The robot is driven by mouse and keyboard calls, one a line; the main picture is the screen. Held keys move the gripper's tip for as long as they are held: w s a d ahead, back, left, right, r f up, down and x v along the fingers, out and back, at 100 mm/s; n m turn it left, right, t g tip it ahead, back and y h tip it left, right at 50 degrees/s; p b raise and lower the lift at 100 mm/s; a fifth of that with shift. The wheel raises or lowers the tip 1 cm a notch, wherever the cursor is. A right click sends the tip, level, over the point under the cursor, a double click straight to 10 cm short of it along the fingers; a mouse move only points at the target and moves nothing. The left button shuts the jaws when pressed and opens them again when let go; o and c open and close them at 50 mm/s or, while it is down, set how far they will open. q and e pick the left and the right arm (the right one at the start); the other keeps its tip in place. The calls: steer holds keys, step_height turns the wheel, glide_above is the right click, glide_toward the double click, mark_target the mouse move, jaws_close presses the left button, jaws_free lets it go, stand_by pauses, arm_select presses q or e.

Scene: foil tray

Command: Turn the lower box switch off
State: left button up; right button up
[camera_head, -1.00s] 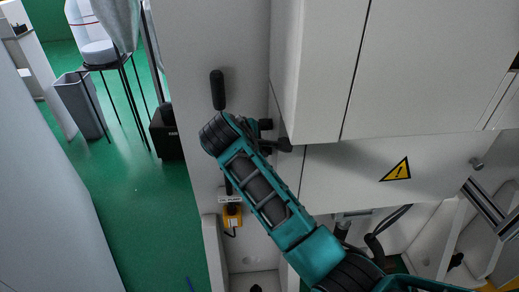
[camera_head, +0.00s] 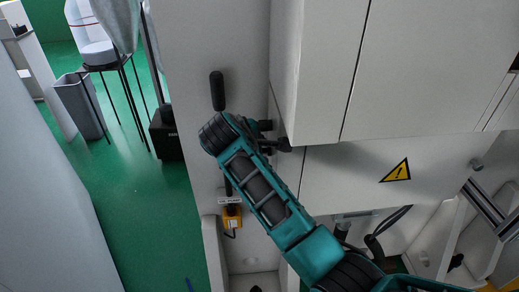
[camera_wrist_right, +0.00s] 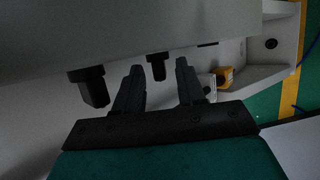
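Two black knob-like switches stick out from a pale panel. In the right wrist view the upper one (camera_wrist_right: 88,85) is left of my fingers, and the lower one (camera_wrist_right: 158,67) shows between them. My right gripper (camera_wrist_right: 158,82) is open, one finger on each side of the lower switch; I cannot tell whether they touch it. In the head view my right gripper (camera_head: 283,145) is small and partly hidden by my teal wrist, beside the panel. My left gripper is out of view.
A yellow box (camera_head: 232,215) with a label hangs on the panel below; it also shows in the wrist view (camera_wrist_right: 228,76). Pale cabinets (camera_head: 420,70) overhang at the right, above a panel with a warning sign (camera_head: 396,171). A black handle (camera_head: 217,90) is above my wrist. Green floor lies left.

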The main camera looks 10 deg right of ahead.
steer(key=v, duration=1.2)
steer(key=shift+c, duration=0.3)
